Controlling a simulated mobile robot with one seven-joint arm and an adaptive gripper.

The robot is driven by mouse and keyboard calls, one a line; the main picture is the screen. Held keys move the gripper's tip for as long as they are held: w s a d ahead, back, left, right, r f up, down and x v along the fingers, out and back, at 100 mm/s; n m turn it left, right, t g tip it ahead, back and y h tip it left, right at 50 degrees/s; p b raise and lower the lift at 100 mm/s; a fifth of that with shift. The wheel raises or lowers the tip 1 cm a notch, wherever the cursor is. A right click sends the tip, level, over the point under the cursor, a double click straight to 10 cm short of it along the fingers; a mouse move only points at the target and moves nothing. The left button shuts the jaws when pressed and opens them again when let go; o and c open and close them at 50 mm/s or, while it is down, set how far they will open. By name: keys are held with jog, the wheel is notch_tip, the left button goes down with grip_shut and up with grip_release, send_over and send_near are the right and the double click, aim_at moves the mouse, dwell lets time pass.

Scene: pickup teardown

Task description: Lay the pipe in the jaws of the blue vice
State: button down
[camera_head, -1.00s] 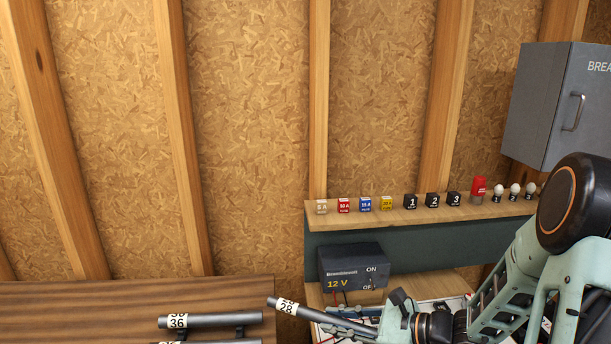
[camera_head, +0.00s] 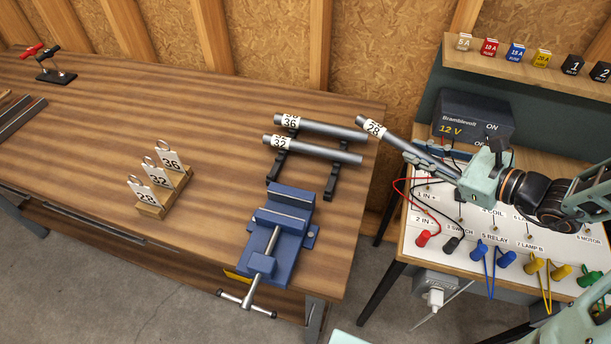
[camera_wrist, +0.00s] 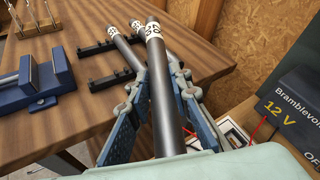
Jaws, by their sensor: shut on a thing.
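My gripper (camera_head: 446,162) is shut on a grey pipe labelled 28 (camera_head: 395,139), held in the air between the bench's right end and the test panel. In the wrist view the pipe (camera_wrist: 163,90) runs up between the fingers (camera_wrist: 160,115), pointing away over the bench. The blue vice (camera_head: 275,240) stands on the bench's front right part, left of and below the gripper in the head view. Its jaws show no pipe in them. The vice also appears at the left of the wrist view (camera_wrist: 30,85).
Pipes 36 (camera_head: 330,128) and 32 (camera_head: 320,150) lie on black racks (camera_head: 331,183) behind the vice. A wooden block with numbered tags (camera_head: 150,208) stands left on the bench (camera_head: 90,130). A wired panel (camera_head: 415,235) and a 12 V supply (camera_head: 465,118) stand right.

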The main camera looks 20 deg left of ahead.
jog(key=s+a+r+n+g+y+b, duration=0.1)
jog(key=s+a+n+g+b, duration=0.4)
jog(key=s+a, duration=1.5)
jog(key=a+g, duration=0.1)
jog(key=a, duration=0.2)
jog(key=shift+a+r, duration=0.3)
jog(key=shift+r, duration=0.1)
jog(key=shift+w, duration=0.15)
jog(key=w+f, duration=0.2)
jog(key=w, duration=0.2)
jog(key=w+d+f, duration=0.1)
jog(key=w+f, duration=0.2)
jog(key=w, duration=0.1)
jog(key=w+f, duration=0.3)
jog(key=w, duration=0.1)
jog(key=shift+w+d+f, duration=0.1)
jog(key=shift+d, duration=0.15)
jog(key=shift+w+d+f, duration=0.1)
jog(key=shift+w+f, duration=0.4)
jog(key=shift+f, duration=0.15)
jog(key=shift+w+f, duration=0.25)
jog(key=shift+f, duration=1.3)
